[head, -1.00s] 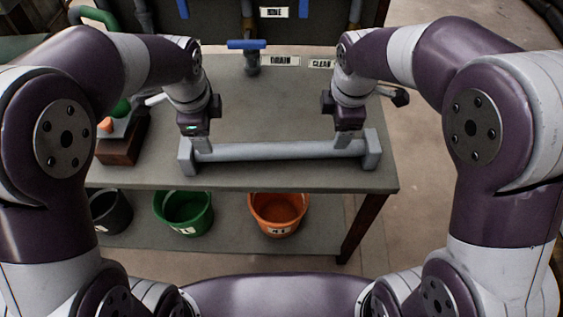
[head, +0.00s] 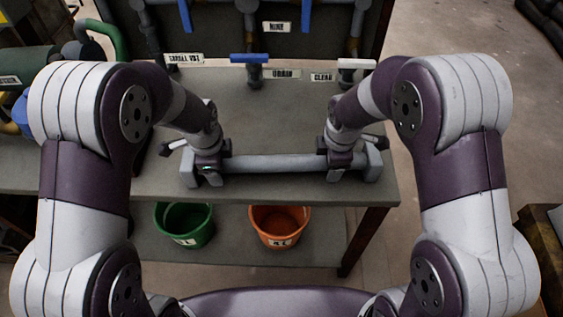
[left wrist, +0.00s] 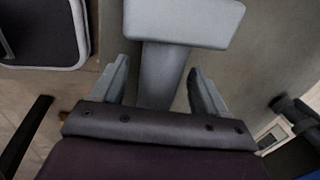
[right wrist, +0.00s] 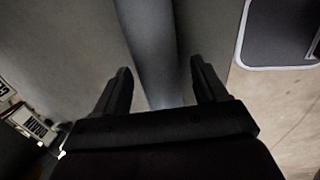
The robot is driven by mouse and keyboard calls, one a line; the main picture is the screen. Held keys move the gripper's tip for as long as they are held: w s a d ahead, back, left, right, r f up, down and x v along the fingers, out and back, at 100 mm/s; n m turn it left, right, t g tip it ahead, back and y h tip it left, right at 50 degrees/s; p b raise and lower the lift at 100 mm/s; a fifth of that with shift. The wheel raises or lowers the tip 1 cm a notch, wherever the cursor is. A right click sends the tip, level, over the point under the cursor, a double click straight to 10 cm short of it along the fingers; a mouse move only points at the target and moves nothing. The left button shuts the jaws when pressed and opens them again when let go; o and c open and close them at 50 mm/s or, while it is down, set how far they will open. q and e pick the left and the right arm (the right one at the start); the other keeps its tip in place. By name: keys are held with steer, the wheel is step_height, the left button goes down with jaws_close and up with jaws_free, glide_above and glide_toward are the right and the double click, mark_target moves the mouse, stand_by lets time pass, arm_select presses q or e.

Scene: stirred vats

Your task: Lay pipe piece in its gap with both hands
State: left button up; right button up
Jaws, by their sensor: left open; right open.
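The pipe piece (head: 270,163) is a straight grey bar lying left to right on the bench, with a grey block at each end. My left gripper (head: 208,172) is open near its left end. In the left wrist view the pipe (left wrist: 164,75) runs between the spread fingers, with the end block (left wrist: 185,22) beyond. My right gripper (head: 340,165) is open near the right end block (head: 373,164). In the right wrist view the pipe (right wrist: 150,45) passes between the open fingers. Whether the end blocks belong to the pipe or are supports cannot be told. The fingertips are hidden in the head view.
The grey bench (head: 285,190) is bare in front of the pipe. Behind stand a blue-handled valve (head: 248,60) and a white-handled valve (head: 357,65), with labels nearby. A green bucket (head: 184,222) and an orange bucket (head: 279,226) sit on the lower shelf.

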arm_select(q)
steer(key=shift+w+f, duration=0.1)
steer(key=shift+f, duration=0.4)
arm_select(e)
steer(key=shift+f, duration=0.5)
arm_select(q)
jaws_close()
arm_select(e)
jaws_close()
steer(key=shift+w, duration=0.1)
arm_select(q)
steer(key=shift+r, duration=0.15)
arm_select(e)
steer(key=shift+r, duration=0.1)
